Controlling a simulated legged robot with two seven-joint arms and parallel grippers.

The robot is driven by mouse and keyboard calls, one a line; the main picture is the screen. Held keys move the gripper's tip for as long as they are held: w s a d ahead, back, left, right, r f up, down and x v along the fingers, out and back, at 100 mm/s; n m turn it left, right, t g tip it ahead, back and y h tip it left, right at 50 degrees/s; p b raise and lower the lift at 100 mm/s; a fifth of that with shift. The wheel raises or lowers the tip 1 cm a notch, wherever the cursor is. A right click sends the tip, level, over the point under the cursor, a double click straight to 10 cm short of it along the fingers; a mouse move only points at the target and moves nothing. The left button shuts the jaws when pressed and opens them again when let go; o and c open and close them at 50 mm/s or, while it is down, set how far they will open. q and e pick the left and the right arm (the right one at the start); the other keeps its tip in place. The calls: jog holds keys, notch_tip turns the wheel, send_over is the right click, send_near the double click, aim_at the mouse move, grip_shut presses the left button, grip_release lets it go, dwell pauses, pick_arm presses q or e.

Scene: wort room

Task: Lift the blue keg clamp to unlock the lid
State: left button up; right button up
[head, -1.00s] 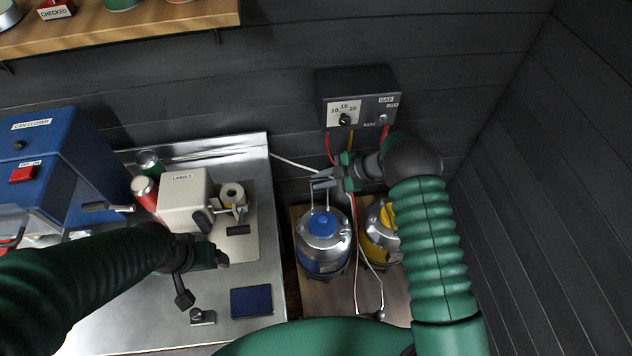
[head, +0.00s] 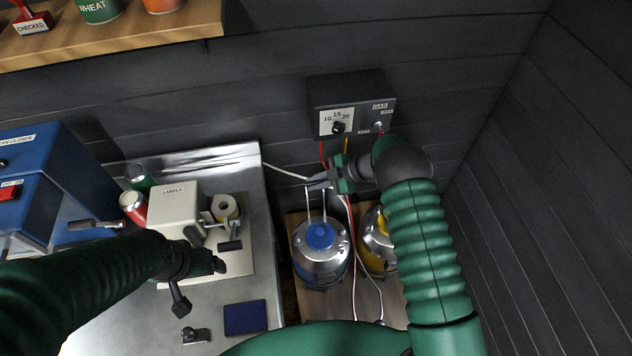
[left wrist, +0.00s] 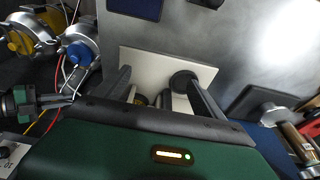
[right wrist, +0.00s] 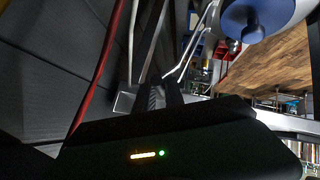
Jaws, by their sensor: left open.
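The blue keg (head: 321,262) stands on the floor board, with a blue cap (head: 320,236) on its silver lid. Its wire clamp (head: 324,205) stands up above the lid; its top bar is partly hidden by my right gripper (head: 322,181). In the right wrist view, the fingers of my right gripper (right wrist: 165,85) are close together, and the bent clamp wire (right wrist: 198,42) runs into them. My left gripper (head: 218,263) is over the metal worktop, well left of the keg. In the left wrist view (left wrist: 156,80) it is open and empty.
A yellow keg (head: 374,245) stands right of the blue one, partly behind my right arm. The gas box (head: 350,104) is on the wall above, with hoses running down beside the kegs. The label machine (head: 175,207) and blue can closer (head: 60,175) stand on the worktop (head: 225,290).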

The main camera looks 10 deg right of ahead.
jog(key=o, duration=0.4)
jog(key=shift+s+a+f, duration=0.1)
jog(key=shift+a+f, duration=0.1)
jog(key=shift+a, duration=0.05)
jog(key=shift+a+r, duration=0.15)
jog(key=shift+a, duration=0.05)
pick_arm(q)
jog(key=shift+a+f, duration=0.1)
jog(key=shift+a, duration=0.3)
jog(key=shift+d, duration=0.2)
pick_arm(e)
jog(key=shift+d, duration=0.3)
jog(key=shift+d+r, duration=0.15)
pick_arm(q)
jog(key=shift+b+x, duration=0.9)
jog(key=shift+b, duration=0.05)
pick_arm(e)
jog(key=v, duration=1.6)
jog(key=shift+d+r, duration=0.1)
jog(key=shift+d, duration=0.1)
pick_arm(q)
jog(key=shift+s, duration=0.15)
jog(key=shift+s, duration=0.1)
